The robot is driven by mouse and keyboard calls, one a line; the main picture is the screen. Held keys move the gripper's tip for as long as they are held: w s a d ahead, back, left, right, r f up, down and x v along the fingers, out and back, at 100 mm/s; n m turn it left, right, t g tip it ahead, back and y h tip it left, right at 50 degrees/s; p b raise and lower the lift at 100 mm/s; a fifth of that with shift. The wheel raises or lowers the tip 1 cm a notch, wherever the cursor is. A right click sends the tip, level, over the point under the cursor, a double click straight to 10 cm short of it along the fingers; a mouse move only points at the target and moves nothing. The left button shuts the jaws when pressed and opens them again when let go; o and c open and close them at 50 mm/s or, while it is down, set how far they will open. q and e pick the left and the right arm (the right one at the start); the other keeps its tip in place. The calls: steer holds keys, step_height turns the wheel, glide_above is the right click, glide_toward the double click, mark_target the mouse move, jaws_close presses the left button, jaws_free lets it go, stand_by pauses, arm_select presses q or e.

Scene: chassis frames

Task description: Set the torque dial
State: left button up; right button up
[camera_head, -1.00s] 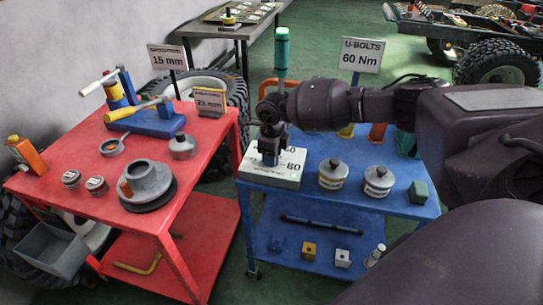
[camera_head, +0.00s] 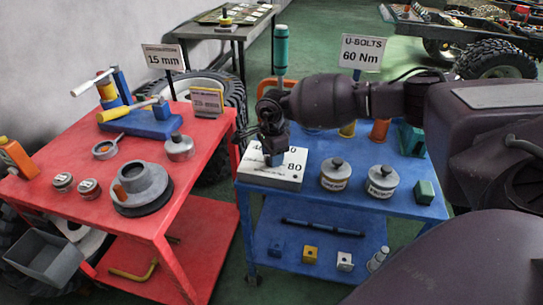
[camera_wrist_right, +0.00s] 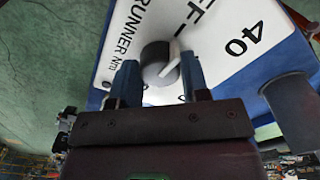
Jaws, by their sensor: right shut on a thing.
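The torque dial box (camera_head: 290,182) is a pale panel with black numbers, standing at the left end of the blue cart's top. My right gripper (camera_head: 274,160) reaches down onto it from above. In the right wrist view the dial knob (camera_wrist_right: 157,66) is grey with a pale pointer, and my right gripper (camera_wrist_right: 157,80) is shut on it, one blue finger on each side. The pointer slants up and right; the number 40 is printed to the right. The sign (camera_head: 362,54) reads U-BOLTS 60 Nm. My left gripper is not in view.
A tall green-handled tool (camera_head: 281,48) rises behind. The red cart (camera_head: 190,205) at left holds several tools and parts, with a gap between carts.

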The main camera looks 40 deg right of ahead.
steer(key=shift+n, duration=0.4)
steer(key=o, duration=0.9)
step_height(320, 180, up, 11)
steer(key=shift+p, duration=0.45)
stand_by(0.4)
